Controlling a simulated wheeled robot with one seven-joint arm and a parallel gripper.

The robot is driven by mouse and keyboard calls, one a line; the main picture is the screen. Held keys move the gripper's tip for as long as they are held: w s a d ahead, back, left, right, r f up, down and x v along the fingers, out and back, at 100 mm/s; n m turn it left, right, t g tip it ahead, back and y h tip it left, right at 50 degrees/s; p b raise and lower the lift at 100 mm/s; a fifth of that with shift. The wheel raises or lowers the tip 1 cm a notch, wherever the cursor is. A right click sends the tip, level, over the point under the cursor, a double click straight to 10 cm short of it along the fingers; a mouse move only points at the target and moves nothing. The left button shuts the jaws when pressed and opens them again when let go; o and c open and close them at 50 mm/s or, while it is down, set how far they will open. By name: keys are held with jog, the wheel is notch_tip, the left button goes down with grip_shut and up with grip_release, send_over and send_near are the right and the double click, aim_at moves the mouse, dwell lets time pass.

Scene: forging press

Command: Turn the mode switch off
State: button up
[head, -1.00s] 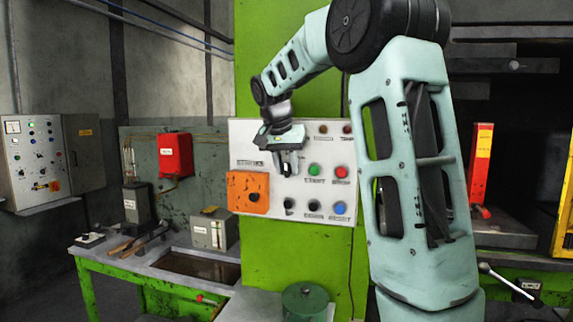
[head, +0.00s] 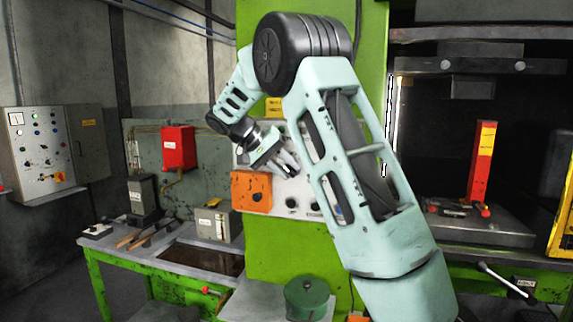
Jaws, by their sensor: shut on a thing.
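A pale control panel (head: 272,205) is fixed on the green press column. My gripper (head: 292,168) is at the upper middle of this panel, tilted, with its fingers against the panel face. It is shut on a small dark knob there, which I take to be the mode switch. The fingers hide the knob almost fully, so its pointer position cannot be read. My forearm covers the right part of the panel and its coloured buttons.
An orange plate (head: 245,190) with a black knob sits left of and below my gripper. Black knobs (head: 291,203) lie below it. A green-framed workbench (head: 125,257) with tools stands at left. A green round pot (head: 307,298) stands in front.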

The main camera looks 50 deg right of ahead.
jog(key=shift+w, duration=0.1)
dwell(0.3)
jog(key=o, duration=0.6)
jog(key=v, duration=0.5)
jog(key=b+v, duration=0.1)
jog(key=v, duration=1.1)
jog(key=shift+w+a+f, duration=0.2)
jog(key=shift+w+a, duration=0.15)
